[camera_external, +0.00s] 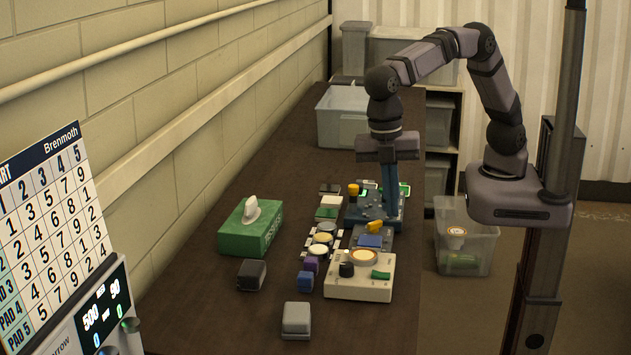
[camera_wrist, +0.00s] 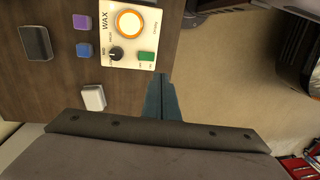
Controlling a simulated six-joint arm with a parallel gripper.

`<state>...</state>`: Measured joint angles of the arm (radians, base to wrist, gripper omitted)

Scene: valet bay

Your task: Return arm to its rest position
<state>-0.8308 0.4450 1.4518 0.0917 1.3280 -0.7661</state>
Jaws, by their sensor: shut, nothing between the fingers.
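My gripper (camera_external: 391,203) points straight down over the blue device at the right side of the bench, and its fingers are together with nothing between them. In the outside view the fingers overlap the blue device, and I cannot tell how far above it they are. In the wrist view my gripper (camera_wrist: 161,82) shows as two blue fingers side by side, near the bench's edge. My arm is bent, reaching from its column at the right over to the bench.
A cream wax unit (camera_external: 345,290) stands in front of the blue device (camera_external: 362,212). A green tissue box (camera_external: 243,237), a dark block (camera_external: 251,274) and a pale block (camera_external: 296,319) are on the brown bench (camera_external: 220,320). A grey bin (camera_external: 343,128) is at the back.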

